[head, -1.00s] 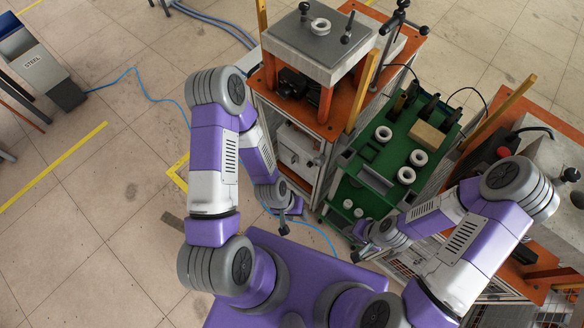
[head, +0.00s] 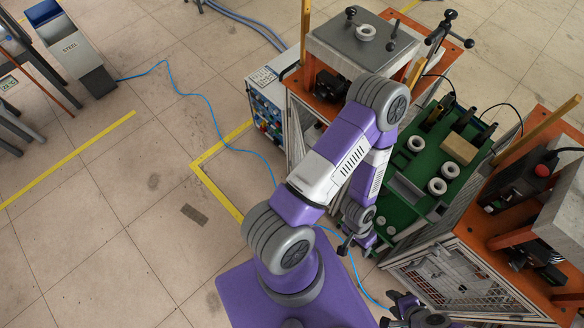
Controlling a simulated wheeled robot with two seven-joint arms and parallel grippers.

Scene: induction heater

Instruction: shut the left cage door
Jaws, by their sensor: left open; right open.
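The left cage (head: 294,132) stands under the left machine's orange top. My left arm crosses in front of much of it, so I cannot tell how its door stands. My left gripper (head: 344,247) is open and empty. It is low in front of the left machine, beside the green table's near left end, with no visible contact with a door. My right gripper (head: 388,309) is open and empty at the bottom edge, left of the right machine's mesh cage. Most of my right arm is out of view.
A green table (head: 408,178) with white rings stands between the machines. The right machine's mesh cage (head: 462,282) is at lower right. A control cabinet (head: 266,112) adjoins the left machine. A blue cable (head: 204,112) crosses the otherwise open floor at left.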

